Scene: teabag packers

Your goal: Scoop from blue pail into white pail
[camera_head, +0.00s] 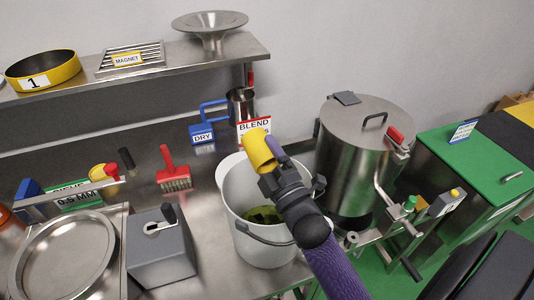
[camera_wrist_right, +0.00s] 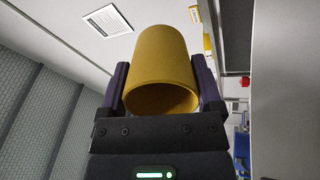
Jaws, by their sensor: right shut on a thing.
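My right gripper (camera_head: 270,163) is shut on a yellow cylindrical scoop (camera_head: 259,150), held above the far part of the white pail's rim. In the right wrist view the scoop (camera_wrist_right: 161,62) sits between both fingers, its open end facing the camera and its visible inside looking empty. The white pail (camera_head: 238,205) stands upright on the steel bench, with dark green leafy material (camera_head: 262,215) inside. My right forearm and wrist cover the pail's right side. I see no blue pail in either view. My left gripper is out of view.
A large steel drum (camera_head: 345,150) stands close right of the pail, with a valve and handles below. A grey box (camera_head: 160,255) and a round steel sieve (camera_head: 62,258) are at left. A red brush (camera_head: 173,178) lies behind. A shelf (camera_head: 130,85) hangs above.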

